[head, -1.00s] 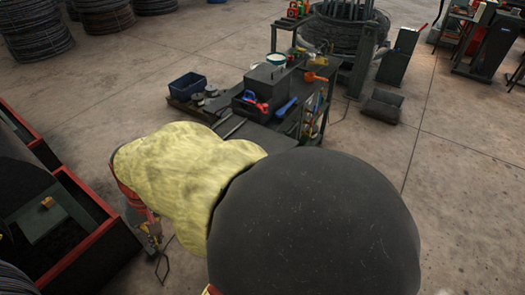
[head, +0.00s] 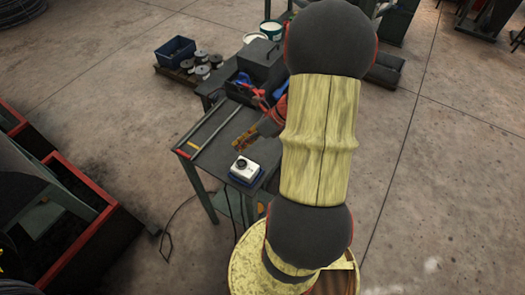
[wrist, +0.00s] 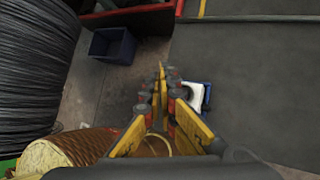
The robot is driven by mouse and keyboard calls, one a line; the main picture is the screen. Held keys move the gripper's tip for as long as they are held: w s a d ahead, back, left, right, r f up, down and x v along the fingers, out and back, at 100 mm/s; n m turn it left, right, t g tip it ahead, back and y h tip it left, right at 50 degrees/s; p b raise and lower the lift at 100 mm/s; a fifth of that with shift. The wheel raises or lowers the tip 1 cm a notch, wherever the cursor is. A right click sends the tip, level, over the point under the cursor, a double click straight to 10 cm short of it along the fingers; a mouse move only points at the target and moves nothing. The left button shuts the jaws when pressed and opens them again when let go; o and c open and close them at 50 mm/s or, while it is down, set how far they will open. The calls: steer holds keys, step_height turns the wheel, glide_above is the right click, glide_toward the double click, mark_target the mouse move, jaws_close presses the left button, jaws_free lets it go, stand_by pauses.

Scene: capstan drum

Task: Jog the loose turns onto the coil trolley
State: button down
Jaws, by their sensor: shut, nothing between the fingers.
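My gripper (head: 244,142) is over the near end of the dark workbench (head: 208,165), its yellow fingers together and empty. In the wrist view the fingers (wrist: 161,88) point away from the camera. A small white box on a blue base (head: 244,169) stands on the bench, just on the near side of the gripper. It also shows in the wrist view (wrist: 195,96), partly hidden behind the right finger; whether they touch I cannot tell. A large coil of dark wire (wrist: 35,62) fills the left of the wrist view. I cannot make out loose turns or the coil trolley.
A dark toolbox (head: 262,62) and hand tools occupy the bench's far part. A blue bin (head: 176,52) and several spools (head: 201,66) sit beyond it. A red-rimmed enclosure (head: 85,232) is at left. A cable (head: 170,222) lies on the floor.

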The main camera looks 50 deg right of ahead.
steer(key=m, duration=0.2)
steer(key=w+r+m, duration=0.1)
steer(key=shift+d+t, duration=0.25)
steer(key=shift+t, duration=0.05)
steer(key=shift+f, duration=0.15)
steer(key=b, duration=0.7)
glide_above(242, 162)
step_height(242, 162, down, 6)
steer(key=shift+f, duration=0.2)
steer(key=shift+f+b, duration=0.45)
steer(key=shift+f, duration=0.6)
steer(key=shift+f, duration=0.2)
steer(key=shift+f, duration=0.2)
